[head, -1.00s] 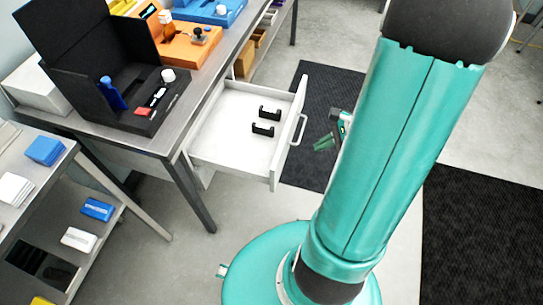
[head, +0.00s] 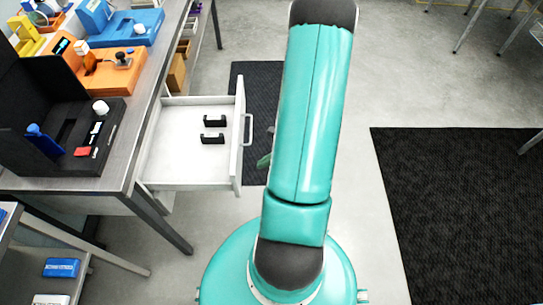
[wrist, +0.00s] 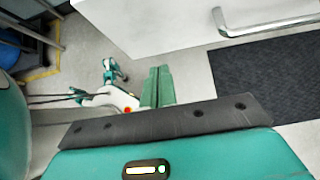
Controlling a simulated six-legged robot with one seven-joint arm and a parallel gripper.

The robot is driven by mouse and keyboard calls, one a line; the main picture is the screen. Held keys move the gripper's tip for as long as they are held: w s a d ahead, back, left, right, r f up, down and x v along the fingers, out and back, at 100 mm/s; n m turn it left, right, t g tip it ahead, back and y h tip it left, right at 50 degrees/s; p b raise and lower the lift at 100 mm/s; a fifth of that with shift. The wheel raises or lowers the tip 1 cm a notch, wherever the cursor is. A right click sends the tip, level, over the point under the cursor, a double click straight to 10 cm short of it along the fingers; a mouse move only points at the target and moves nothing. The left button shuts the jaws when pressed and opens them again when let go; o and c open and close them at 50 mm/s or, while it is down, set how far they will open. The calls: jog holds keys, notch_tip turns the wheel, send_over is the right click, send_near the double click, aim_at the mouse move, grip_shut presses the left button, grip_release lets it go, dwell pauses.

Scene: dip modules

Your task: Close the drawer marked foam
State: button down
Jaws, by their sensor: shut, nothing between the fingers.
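A white drawer (head: 190,151) is pulled out from under the metal workbench at left in the head view. Two black bracket-shaped pieces (head: 213,130) lie inside. Its front panel (head: 239,140) carries a metal handle (head: 248,130). No foam marking can be read. In the wrist view the white panel (wrist: 150,25) and handle (wrist: 268,22) are at the top. My gripper (wrist: 158,85) has its green fingers together, empty, below the panel in the picture. In the head view its fingertips (head: 264,161) show just right of the drawer front, mostly hidden by my arm; contact cannot be told.
The workbench (head: 140,120) holds a black open case (head: 105,158), an orange unit (head: 112,72) and a blue unit (head: 135,28). A lower shelf (head: 30,270) with small boxes stands at bottom left.

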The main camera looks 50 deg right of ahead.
jog(key=w+a, duration=0.1)
jog(key=w+a+f, duration=0.1)
jog(key=w, duration=0.1)
jog(key=w+a, duration=0.1)
jog(key=shift+w+a+f, duration=0.25)
jog(key=shift+w+f, duration=0.05)
jog(key=shift+w, duration=0.15)
